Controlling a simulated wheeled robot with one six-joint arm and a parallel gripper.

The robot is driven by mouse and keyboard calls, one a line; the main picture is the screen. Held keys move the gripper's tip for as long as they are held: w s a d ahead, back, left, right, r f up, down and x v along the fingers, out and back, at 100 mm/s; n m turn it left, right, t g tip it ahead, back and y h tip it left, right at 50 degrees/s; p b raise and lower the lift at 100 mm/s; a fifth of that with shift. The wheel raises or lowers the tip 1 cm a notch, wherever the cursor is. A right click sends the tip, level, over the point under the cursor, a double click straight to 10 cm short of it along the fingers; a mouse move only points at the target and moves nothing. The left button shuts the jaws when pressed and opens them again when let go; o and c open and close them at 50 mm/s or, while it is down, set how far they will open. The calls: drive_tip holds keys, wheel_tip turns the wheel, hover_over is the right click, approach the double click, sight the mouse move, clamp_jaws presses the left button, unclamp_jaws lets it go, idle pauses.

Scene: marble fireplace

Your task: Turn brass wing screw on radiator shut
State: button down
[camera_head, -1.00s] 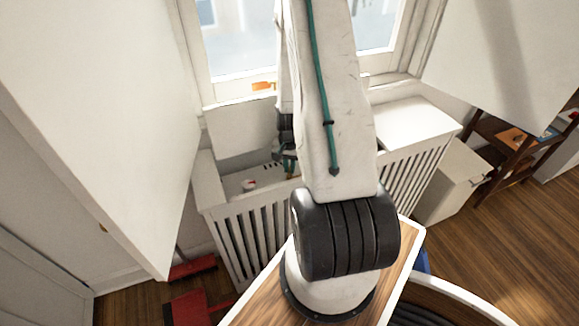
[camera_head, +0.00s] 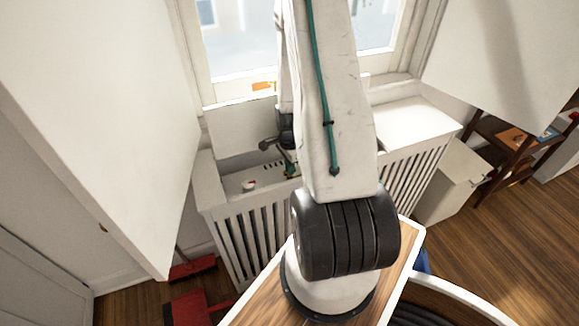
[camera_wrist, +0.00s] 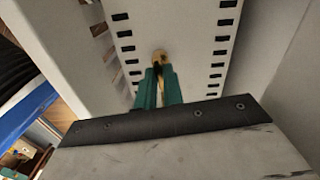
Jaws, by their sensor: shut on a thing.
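The brass wing screw (camera_wrist: 159,55) shows in the wrist view between the tips of my gripper (camera_wrist: 158,72). The green fingers are shut on it, and they hide part of it. The screw sits at the pale radiator panel (camera_wrist: 180,30), which has rows of dark slots on both sides. In the head view my gripper (camera_head: 291,169) reaches down into the opening at the top of the white slatted radiator cover (camera_head: 232,225). My arm hides part of that opening, and I cannot make out the screw there.
A small white and red thing (camera_head: 249,184) sits in the opening left of my gripper. An orange thing (camera_head: 262,86) lies on the window sill. A large white panel (camera_head: 110,120) stands close on the left. A white box (camera_head: 452,182) stands on the right.

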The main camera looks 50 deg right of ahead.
drive_tip(key=shift+m, duration=0.6)
drive_tip(key=c, duration=1.5)
unclamp_jaws()
wheel_tip(320, 180, up, 8)
drive_tip(key=shift+f, duration=0.1)
